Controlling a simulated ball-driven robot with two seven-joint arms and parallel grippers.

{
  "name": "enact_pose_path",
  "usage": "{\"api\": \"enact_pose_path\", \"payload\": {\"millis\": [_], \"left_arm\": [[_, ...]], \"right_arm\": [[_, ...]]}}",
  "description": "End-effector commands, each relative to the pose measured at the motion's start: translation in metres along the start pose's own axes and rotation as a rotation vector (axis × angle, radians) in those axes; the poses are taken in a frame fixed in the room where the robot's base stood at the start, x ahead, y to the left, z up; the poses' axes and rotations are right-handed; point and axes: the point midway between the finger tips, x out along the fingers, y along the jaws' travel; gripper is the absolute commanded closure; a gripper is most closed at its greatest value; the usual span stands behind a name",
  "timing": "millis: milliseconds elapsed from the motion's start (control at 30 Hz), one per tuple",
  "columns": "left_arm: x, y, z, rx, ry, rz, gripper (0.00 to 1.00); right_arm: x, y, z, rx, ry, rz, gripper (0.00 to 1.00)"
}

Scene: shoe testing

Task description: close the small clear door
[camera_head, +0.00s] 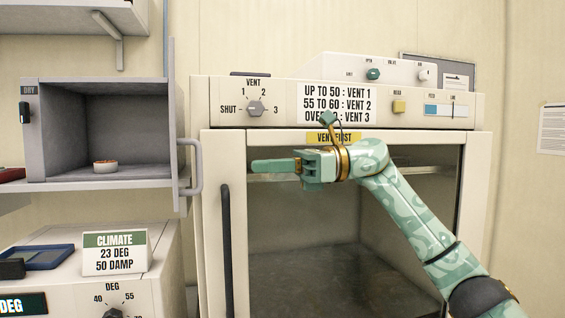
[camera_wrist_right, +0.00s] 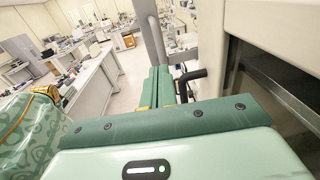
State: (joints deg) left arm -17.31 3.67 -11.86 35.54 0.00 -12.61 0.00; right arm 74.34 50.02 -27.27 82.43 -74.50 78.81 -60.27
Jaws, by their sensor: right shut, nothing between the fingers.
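The small grey DRY cabinet (camera_head: 55,187) is at the left in the head view, its front uncovered. Its small door (camera_head: 173,125) stands open, seen nearly edge-on at the cabinet's right side, with a grey bar handle (camera_head: 195,170) on its right face. The clear pane cannot be made out at this angle. My right gripper (camera_head: 256,166) is shut and empty, pointing left, a little right of the handle and apart from it in the picture. In the right wrist view the shut fingers (camera_wrist_right: 160,88) point toward a grey upright bar (camera_wrist_right: 151,40); contact cannot be judged. My left gripper is not in view.
A small dish (camera_head: 105,166) sits inside the cabinet. The large oven (camera_head: 210,180) with a dark handle (camera_head: 227,250) and glass front stands behind my right arm. The CLIMATE unit (camera_head: 80,290) is below the cabinet. In the wrist view, lab benches (camera_wrist_right: 95,75) stand farther off.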

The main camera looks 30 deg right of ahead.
Motion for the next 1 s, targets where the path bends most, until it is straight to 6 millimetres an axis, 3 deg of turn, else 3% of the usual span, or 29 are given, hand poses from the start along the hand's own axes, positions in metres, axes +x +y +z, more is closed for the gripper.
{"api": "enact_pose_path", "payload": {"millis": [200, 400, 1000], "left_arm": [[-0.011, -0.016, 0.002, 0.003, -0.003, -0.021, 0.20], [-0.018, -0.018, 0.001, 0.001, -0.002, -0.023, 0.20], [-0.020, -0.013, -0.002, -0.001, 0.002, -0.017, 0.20]], "right_arm": [[0.046, 0.001, 0.002, 0.000, -0.001, 0.003, 1.00], [0.072, 0.000, 0.001, 0.002, -0.001, 0.002, 1.00], [0.085, 0.001, 0.000, 0.001, -0.001, -0.002, 1.00]]}}
